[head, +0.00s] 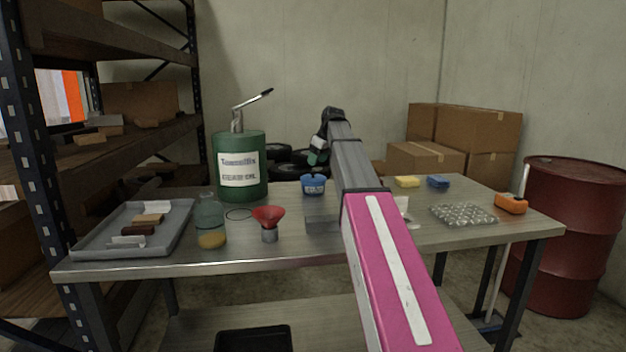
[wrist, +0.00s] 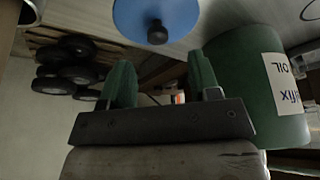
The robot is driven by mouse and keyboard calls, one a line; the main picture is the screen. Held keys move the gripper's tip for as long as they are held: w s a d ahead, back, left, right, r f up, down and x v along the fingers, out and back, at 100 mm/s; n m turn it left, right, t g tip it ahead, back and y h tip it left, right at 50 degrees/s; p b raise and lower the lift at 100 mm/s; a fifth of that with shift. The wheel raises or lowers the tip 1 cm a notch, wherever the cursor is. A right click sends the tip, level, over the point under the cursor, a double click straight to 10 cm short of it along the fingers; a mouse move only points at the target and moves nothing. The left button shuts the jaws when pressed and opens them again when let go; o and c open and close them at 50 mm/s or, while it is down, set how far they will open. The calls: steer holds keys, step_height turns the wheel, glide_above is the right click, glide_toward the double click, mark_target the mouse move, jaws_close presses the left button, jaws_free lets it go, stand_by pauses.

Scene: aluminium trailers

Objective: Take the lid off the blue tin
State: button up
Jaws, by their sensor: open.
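The blue tin (head: 313,187) stands upright on the workbench, right of the green oil drum. In the wrist view its round blue lid (wrist: 150,12) shows at the top edge, partly cut off, with a black knob (wrist: 157,33) on it. The lid looks to be on the tin. My gripper (head: 317,156) is above the tin in the head view. In the wrist view my gripper (wrist: 162,80) is open, with two green fingers apart and nothing between them. The knob lies beyond the fingertips, roughly in line with the gap.
The green oil drum (head: 239,166) with a pump handle stands close left of the tin. Sponges (head: 407,181) and an egg-carton-like tray (head: 463,214) lie right.

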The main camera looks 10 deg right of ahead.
mark_target(313, 175)
steer(key=shift+x, duration=2.9)
steer(key=shift+d, duration=0.2)
steer(key=c, duration=1)
